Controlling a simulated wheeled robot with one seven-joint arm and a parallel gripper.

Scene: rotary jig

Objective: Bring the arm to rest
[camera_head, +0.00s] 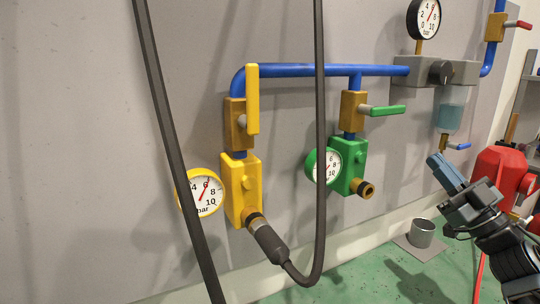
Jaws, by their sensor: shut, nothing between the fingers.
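My gripper (440,166) is at the right of the head view, at the end of my dark arm (508,246). Its blue-grey fingers look closed together, with nothing held. It points up and left, in front of the wall and below the filter bowl. The fingertips are in free air, left of the small blue-handled drain valve (457,146); whether they are near it in depth I cannot tell.
A yellow block (241,190) with a gauge has a black hose (270,243) on its outlet. The hose loops up across the view. A green block (352,166) has a bare brass outlet. A grey cup (421,233) and a red tank (497,175) stand at right.

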